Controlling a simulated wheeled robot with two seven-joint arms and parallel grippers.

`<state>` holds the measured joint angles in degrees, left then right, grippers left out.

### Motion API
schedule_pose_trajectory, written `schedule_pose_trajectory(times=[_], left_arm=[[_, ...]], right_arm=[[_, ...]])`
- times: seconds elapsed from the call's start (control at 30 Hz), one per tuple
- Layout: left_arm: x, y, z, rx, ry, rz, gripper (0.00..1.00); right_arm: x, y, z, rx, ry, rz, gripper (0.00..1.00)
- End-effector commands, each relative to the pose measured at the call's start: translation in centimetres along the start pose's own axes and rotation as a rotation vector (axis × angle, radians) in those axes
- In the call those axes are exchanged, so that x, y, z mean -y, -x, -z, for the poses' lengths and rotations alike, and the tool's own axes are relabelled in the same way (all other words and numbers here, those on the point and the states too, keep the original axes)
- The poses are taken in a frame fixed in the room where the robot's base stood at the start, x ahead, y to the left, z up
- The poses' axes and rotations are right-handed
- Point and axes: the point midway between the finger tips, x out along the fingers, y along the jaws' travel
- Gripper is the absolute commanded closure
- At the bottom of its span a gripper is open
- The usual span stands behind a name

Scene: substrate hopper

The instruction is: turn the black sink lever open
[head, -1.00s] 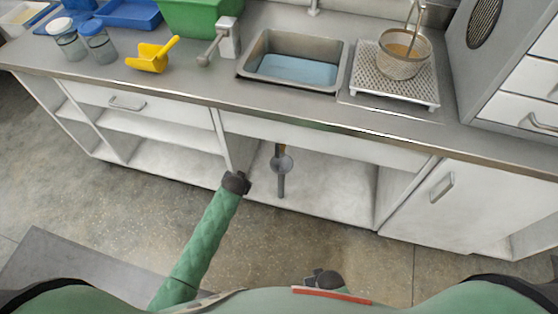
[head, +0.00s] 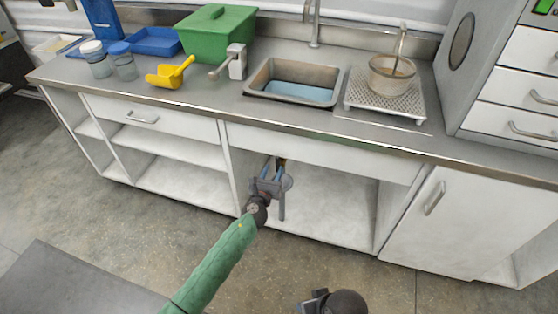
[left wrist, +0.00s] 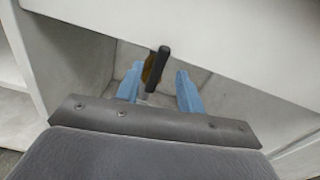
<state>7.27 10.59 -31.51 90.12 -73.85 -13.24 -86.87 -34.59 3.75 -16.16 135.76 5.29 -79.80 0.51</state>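The black sink lever (left wrist: 157,68) shows in the left wrist view as a short dark bar, with a brass valve part (left wrist: 149,72) behind it. My left gripper (left wrist: 160,74) is open, with one blue finger on each side of the lever in this view; I see no contact. In the head view my left gripper (head: 272,172) is at the open cabinet under the sink, in front of the drain pipe (head: 282,205), and largely hides the valve. My right gripper (head: 315,301) is low at the bottom edge, its fingers unclear.
The cabinet's left panel (left wrist: 62,60) and the board above its opening (head: 320,150) bound the space around my left gripper. Above are the counter edge (head: 330,134) and the sink (head: 295,90) with blue water. The cabinet floor (head: 335,215) is clear.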

Motion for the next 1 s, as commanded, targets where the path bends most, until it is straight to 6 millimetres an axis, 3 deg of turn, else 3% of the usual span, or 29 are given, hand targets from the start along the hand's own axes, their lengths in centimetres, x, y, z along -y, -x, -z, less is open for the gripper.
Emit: schedule_pose_trajectory(times=[0.27, 0.7, 1.0], left_arm=[[0.1, -0.5, 0.0, 0.000, -0.119, 0.006, 0.62], [0.2, -6.3, 0.1, -0.001, -0.115, 0.005, 0.62], [0.1, -7.8, 0.1, -0.002, -0.115, 0.005, 0.62]], right_arm=[[0.0, -0.1, -0.1, 0.005, 0.000, 0.000, 0.64], [0.2, -0.7, -0.2, -0.005, 0.002, 0.007, 0.64], [0.4, -1.0, -0.1, -0.013, 0.003, 0.012, 0.64]])
